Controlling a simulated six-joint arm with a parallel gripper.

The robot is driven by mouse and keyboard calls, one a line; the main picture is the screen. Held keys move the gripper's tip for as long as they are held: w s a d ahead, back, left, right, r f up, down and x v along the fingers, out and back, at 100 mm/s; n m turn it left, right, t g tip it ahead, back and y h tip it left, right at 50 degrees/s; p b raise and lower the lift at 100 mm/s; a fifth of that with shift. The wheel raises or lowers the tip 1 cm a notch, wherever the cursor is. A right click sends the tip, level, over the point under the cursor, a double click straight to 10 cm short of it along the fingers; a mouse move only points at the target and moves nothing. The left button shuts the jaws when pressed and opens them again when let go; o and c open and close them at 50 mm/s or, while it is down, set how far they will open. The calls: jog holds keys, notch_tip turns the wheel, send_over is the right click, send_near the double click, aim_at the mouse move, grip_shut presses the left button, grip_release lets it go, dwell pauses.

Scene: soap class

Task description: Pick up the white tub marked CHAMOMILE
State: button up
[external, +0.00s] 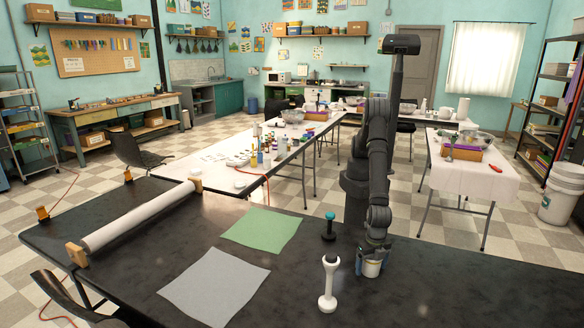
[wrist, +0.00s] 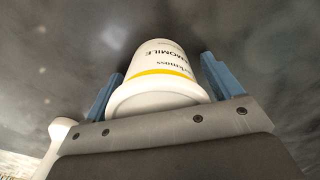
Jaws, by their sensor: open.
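The white tub marked CHAMOMILE (wrist: 160,68) fills the middle of the wrist view, with dark lettering and a yellow band. It stands between the two blue fingers of my gripper (wrist: 160,88), with a gap visible on its right side. My gripper is open around it. In the external view the tub (external: 371,269) is on the black table (external: 450,295), below my gripper (external: 372,258), which hides its upper part.
A white dumbbell-shaped stand (external: 329,284) is just left of the tub. A dark object with a teal top (external: 329,226) stands behind it. A green sheet (external: 262,229) and a grey sheet (external: 214,287) lie left. The table right of the tub is clear.

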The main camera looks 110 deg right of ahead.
jog(key=c, duration=0.9)
jog(key=shift+r, duration=0.1)
